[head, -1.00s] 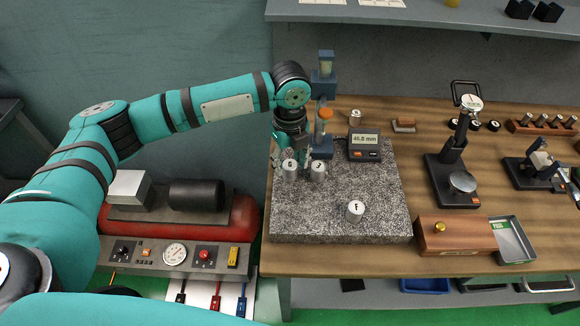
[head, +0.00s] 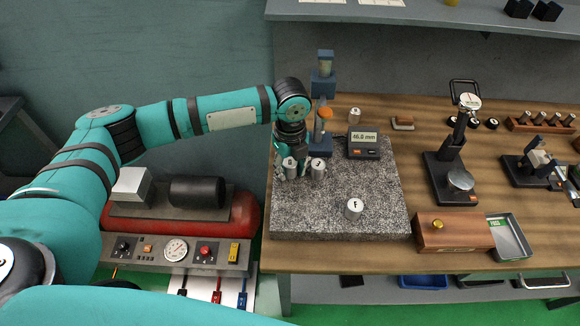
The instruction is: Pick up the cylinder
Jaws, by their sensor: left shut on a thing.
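Several silver cylinders with lettered tops are in the head view. One (head: 290,172), whose letter looks like G, stands at the left of the granite plate (head: 310,222). Cylinder J (head: 318,174) stands close to its right, and cylinder F (head: 354,210) stands alone near the plate's front. Another cylinder (head: 354,118) is behind the plate on the wooden top. My left gripper (head: 291,165) points down and is shut on the leftmost cylinder, its fingers at the sides. I cannot tell any gap beneath that cylinder. My right gripper is not in view.
A blue gauge stand (head: 322,146) rises just behind the gripped cylinder, with a digital readout (head: 364,147) to its right. A black dial-gauge stand (head: 453,170), a brown box (head: 455,234) and a grey tray (head: 512,240) stand further right. The plate's right-front part is clear around F.

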